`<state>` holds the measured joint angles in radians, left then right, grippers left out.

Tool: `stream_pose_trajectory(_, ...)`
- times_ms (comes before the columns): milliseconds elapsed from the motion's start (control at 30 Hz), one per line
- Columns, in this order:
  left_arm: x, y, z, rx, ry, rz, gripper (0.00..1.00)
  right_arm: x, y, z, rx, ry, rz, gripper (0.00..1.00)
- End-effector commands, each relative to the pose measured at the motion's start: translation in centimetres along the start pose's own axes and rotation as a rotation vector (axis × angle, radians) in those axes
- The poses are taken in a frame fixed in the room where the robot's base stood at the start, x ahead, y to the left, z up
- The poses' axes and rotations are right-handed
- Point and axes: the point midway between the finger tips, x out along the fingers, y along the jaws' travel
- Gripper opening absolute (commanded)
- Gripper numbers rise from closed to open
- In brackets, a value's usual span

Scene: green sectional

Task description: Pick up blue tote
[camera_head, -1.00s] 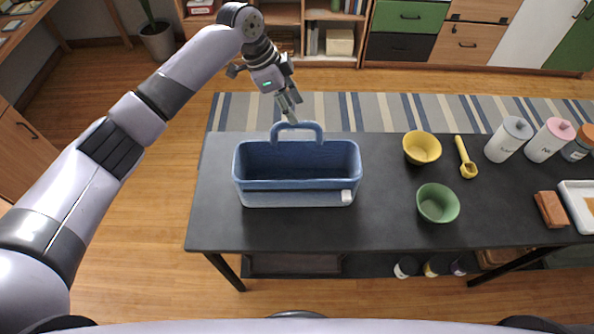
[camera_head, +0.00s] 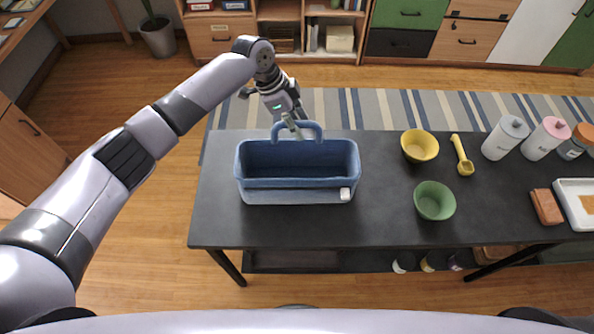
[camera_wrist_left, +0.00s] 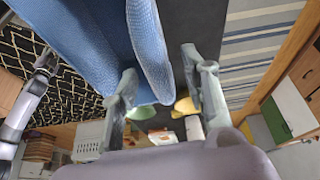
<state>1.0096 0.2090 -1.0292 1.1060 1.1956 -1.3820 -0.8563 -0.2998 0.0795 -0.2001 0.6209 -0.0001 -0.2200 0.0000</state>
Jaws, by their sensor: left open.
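The blue tote (camera_head: 297,164) stands upright on the left part of the dark table, with its raised handle on the far side. A small white piece shows at its near right corner. My left gripper (camera_head: 292,124) is at the tote's handle, reaching down from the far side. In the left wrist view, the open fingers of my left gripper (camera_wrist_left: 157,85) stand on both sides of the blue handle (camera_wrist_left: 150,45), with the tote body (camera_wrist_left: 75,35) to the left. I cannot tell whether a finger touches the handle.
The dark table (camera_head: 385,215) holds a yellow bowl (camera_head: 420,146), a green bowl (camera_head: 435,200), a yellow scoop (camera_head: 463,158) and a white canister (camera_head: 506,138) to the right of the tote. A striped rug (camera_head: 380,108) lies behind the table. The tabletop between tote and bowls is clear.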

Motion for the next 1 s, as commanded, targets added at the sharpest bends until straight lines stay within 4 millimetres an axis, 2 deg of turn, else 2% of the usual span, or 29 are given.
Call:
stream_pose_trajectory(500,0.35,0.02,0.12,0.0,0.001,0.001,0.42,0.03,0.04,0.02,0.0,0.0,0.001,0.0)
stream_pose_trajectory(1000,0.33,0.01,0.12,0.0,0.0,0.0,0.08,0.03,0.05,0.05,0.0,-0.001,0.001,0.0)
